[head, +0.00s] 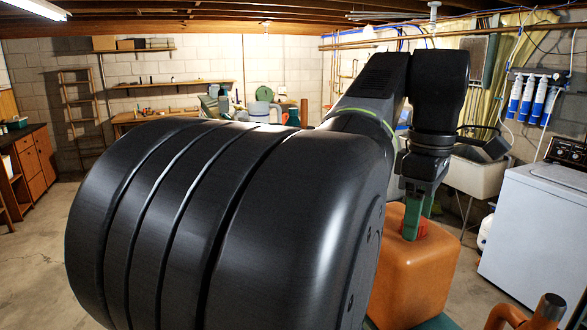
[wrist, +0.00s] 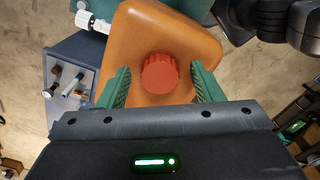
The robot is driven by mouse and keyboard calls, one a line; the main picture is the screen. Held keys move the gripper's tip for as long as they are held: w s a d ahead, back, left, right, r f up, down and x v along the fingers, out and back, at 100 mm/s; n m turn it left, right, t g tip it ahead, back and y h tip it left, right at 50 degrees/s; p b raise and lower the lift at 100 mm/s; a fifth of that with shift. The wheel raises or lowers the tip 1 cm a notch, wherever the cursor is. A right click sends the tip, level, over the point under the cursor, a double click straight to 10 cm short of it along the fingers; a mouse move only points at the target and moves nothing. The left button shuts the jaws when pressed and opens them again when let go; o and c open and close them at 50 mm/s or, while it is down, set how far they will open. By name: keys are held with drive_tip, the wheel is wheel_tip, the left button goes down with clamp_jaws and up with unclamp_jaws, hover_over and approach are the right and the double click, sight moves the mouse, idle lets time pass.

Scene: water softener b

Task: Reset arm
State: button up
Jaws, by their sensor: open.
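My gripper (wrist: 160,68) is open, with one green finger on each side of a red ribbed cap (wrist: 159,73). A gap shows between the cap and each finger in the wrist view. The cap sits on top of an orange container (wrist: 140,30). In the head view my gripper (head: 416,212) points down over the orange container (head: 425,282), and the red cap (head: 422,228) shows partly behind the fingers. My large dark arm hides much of the middle of the head view and the container's left side.
A white washing machine (head: 535,230) stands at the right, near a utility sink (head: 478,177) and blue filters (head: 533,101). Orange pipework (head: 525,315) is at the lower right. In the wrist view a grey-blue tray (wrist: 78,82) holds small items. Floor (head: 45,240) is open at left.

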drive_tip(key=n, duration=0.4)
drive_tip(key=shift+n, duration=0.4)
drive_tip(key=n, duration=0.4)
drive_tip(key=shift+w+n, duration=0.15)
drive_tip(key=shift+n, duration=0.25)
drive_tip(key=m, duration=0.8)
drive_tip(key=shift+m, duration=0.4)
drive_tip(key=m, duration=0.4)
drive_tip(key=shift+s+m, duration=0.2)
drive_tip(key=shift+m, duration=0.1)
drive_tip(key=shift+a+m, duration=0.1)
drive_tip(key=shift+m, duration=2.2)
drive_tip(key=shift+a, duration=0.1)
